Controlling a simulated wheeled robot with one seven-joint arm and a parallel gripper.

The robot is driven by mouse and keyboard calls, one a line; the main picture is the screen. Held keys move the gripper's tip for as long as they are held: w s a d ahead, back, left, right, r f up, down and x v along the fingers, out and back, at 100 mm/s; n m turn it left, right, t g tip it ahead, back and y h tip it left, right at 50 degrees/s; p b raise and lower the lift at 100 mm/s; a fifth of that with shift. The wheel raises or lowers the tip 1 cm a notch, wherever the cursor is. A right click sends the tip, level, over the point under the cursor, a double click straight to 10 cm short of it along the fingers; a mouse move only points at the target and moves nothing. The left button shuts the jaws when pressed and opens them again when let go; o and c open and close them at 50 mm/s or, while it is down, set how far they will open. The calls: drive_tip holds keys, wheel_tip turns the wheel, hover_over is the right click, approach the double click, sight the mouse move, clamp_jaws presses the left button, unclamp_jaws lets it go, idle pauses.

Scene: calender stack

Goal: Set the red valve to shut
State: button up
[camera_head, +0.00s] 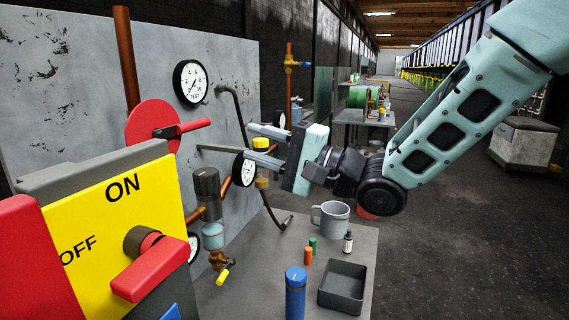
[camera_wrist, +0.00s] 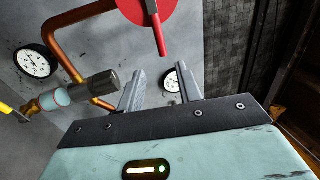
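The red valve (camera_head: 146,118) is a round red disc on the grey wall panel, below a vertical copper pipe. Its red lever (camera_head: 195,125) points right, about level, across the line of the pipe. No open or shut marking is readable on it. In the wrist view the red disc (camera_wrist: 148,10) is at the top, partly cut off, and its lever (camera_wrist: 160,38) points down towards the space between my fingers. My gripper (camera_head: 250,142) is open and empty, to the right of the lever and apart from it. Both fingers (camera_wrist: 158,78) show in the wrist view.
A yellow ON/OFF panel (camera_head: 90,215) with a red handle (camera_head: 150,268) stands in the left foreground. Gauges (camera_head: 190,82) and a grey-capped fitting (camera_head: 207,185) are on the wall panel. A mug (camera_head: 331,213), blue bottle (camera_head: 295,295) and tray (camera_head: 343,300) stand on the bench below.

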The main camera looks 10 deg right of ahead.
drive_tip(key=shift+b+v, duration=0.35)
drive_tip(key=shift+v, duration=1.9)
drive_tip(key=s+f+n+g+h, duration=0.1)
drive_tip(key=s+f+n+h, duration=0.15)
drive_tip(key=f+h, duration=0.35)
drive_tip(key=s+f+n+g+h, duration=0.1)
drive_tip(key=f+n+h, duration=0.25)
drive_tip(key=f, duration=0.45)
drive_tip(key=s+d+f+n+g+h, duration=0.2)
drive_tip(key=s, duration=0.5)
drive_tip(key=s+d+f+n+g+h+b, duration=0.1)
drive_tip(key=s+d+f+n+g+h, duration=0.1)
drive_tip(key=s, duration=0.5)
drive_tip(key=s+d+f+n+g+h, duration=0.1)
drive_tip(key=s+f+n+g+h, duration=0.2)
drive_tip(key=s, duration=0.4)
drive_tip(key=shift+s+d+f+n+g, duration=0.15)
drive_tip(key=shift+d+n+g, duration=0.3)
drive_tip(key=shift+g, duration=0.25)
drive_tip(key=shift+a, duration=0.1)
